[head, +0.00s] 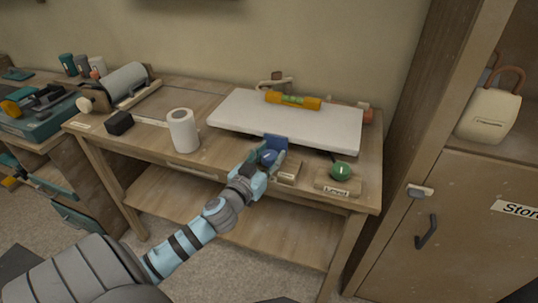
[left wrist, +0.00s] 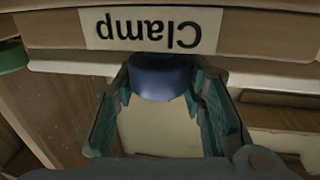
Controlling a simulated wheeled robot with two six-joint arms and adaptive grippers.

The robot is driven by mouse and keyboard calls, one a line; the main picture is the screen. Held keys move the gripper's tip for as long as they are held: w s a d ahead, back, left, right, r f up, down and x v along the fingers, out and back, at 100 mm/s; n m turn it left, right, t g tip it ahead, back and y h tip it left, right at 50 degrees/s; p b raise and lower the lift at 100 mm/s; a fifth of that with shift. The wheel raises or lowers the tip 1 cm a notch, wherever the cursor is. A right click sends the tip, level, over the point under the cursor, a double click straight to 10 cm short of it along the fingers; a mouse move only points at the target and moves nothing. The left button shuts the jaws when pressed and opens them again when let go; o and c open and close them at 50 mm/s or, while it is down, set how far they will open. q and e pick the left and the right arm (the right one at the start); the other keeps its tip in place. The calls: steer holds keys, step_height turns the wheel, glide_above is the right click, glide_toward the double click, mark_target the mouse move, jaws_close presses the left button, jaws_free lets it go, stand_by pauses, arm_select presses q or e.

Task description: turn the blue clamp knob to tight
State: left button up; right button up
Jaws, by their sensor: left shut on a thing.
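The blue clamp knob (head: 268,157) is at the front edge of the workbench, below a blue plate (head: 276,141). My left gripper (head: 266,160) reaches it from the front and is shut on it. In the left wrist view the blue knob (left wrist: 160,78) sits between the two teal fingers (left wrist: 160,95), just under an upside-down "Clamp" label (left wrist: 152,30). The fingers hide part of the knob, and I cannot read its turn position. My right gripper is not in view.
A green knob (head: 341,171) sits on a block labelled "Level" to the right. Behind is a white board (head: 290,124) with a yellow spirit level (head: 293,101) on it. A white roll (head: 183,130) stands to the left. A cabinet (head: 450,215) stands at the right.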

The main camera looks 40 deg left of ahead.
mark_target(270, 154)
arm_select(q)
steer(key=m+h+b, duration=0.1)
steer(key=m+h, duration=0.1)
steer(key=h, duration=0.1)
steer(key=shift+a+f+b, duration=0.1)
steer(key=shift+f+b, duration=0.1)
steer(key=shift+b, duration=0.2)
steer(key=shift+m+h, duration=0.3)
steer(key=shift+h, duration=0.3)
steer(key=shift+r, duration=0.15)
steer(key=o, duration=1.2)
steer(key=shift+r, duration=0.15)
step_height(270, 154, up, 10)
steer(key=shift+f, duration=0.1)
